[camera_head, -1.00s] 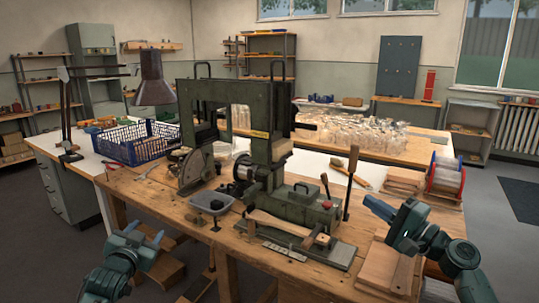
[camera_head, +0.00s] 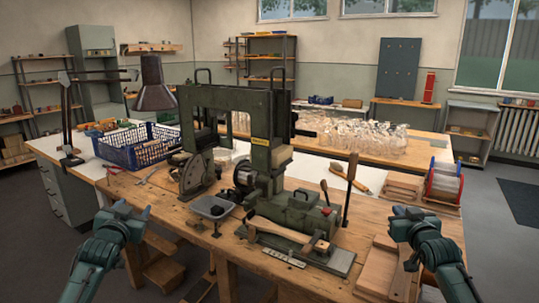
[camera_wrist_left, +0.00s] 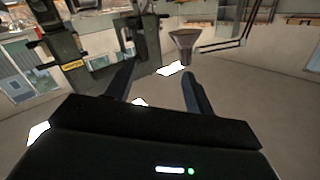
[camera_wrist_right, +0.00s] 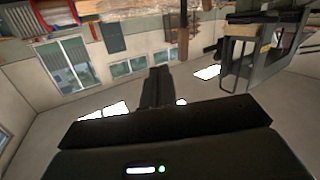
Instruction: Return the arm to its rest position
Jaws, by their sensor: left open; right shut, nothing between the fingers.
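My left gripper (camera_head: 134,209) is raised at the left, in front of the bench's front-left edge in the head view. It is open and empty; in the left wrist view its two fingers (camera_wrist_left: 158,82) stand apart with nothing between them. My right gripper (camera_head: 394,211) is at the right, over the right part of the wooden bench (camera_head: 335,278). It is shut and empty; in the right wrist view its fingers (camera_wrist_right: 158,84) are together. The two arms stand roughly mirrored, on either side of the green tufting machine (camera_head: 262,150), and neither touches it.
A grey tray (camera_head: 212,207) sits at the machine's front. A wooden-handled brush or block (camera_head: 280,229) lies on its base. A blue crate (camera_head: 137,146) and lamp (camera_head: 153,85) stand back left. Wire spools (camera_head: 444,182) and wooden boards (camera_head: 380,270) are right.

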